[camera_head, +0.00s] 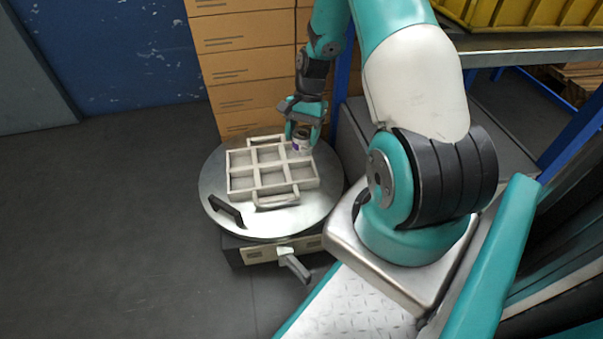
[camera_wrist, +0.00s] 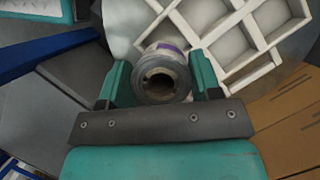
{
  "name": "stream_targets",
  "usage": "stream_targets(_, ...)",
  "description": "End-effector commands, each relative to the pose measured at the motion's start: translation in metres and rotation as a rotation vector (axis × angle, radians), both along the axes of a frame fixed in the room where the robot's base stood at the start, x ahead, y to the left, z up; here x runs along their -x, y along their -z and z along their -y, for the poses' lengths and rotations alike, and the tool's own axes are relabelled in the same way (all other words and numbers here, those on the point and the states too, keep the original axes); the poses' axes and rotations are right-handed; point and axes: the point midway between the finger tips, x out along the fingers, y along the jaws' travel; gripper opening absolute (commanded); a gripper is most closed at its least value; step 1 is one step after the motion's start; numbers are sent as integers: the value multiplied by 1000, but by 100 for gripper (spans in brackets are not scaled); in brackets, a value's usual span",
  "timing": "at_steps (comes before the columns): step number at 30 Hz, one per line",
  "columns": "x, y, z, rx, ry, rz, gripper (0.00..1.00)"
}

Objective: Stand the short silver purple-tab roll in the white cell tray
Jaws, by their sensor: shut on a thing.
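The short silver roll (camera_wrist: 162,77) is between the jaws of my gripper (camera_wrist: 163,88), with its open core facing the wrist camera and a purple patch at its far edge. In the head view the roll (camera_head: 301,141) hangs below my gripper (camera_head: 304,132), at the far right corner of the white cell tray (camera_head: 271,184). The tray's cells look empty; it also shows in the wrist view (camera_wrist: 258,41). The roll looks upright and beside the tray's edge. I cannot tell whether its underside touches anything.
Stacked cardboard boxes (camera_head: 243,62) stand close behind the table. A blue post (camera_head: 345,65) is to the right. The floor at left is clear.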

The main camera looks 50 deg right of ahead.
Motion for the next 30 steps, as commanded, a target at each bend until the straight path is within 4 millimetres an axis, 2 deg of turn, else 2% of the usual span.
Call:
stream_targets(1, 0, 24, 0, -1, -2, -2, 31)
stream_targets(6, 0, 58, -1, -1, -3, 0, 31)
stream_targets(14, -1, 76, -1, 0, -3, 0, 31)
stream_targets(21, 0, 112, -1, 0, -3, 0, 31)
stream_targets(30, 0, 111, 0, 0, -3, 0, 31)
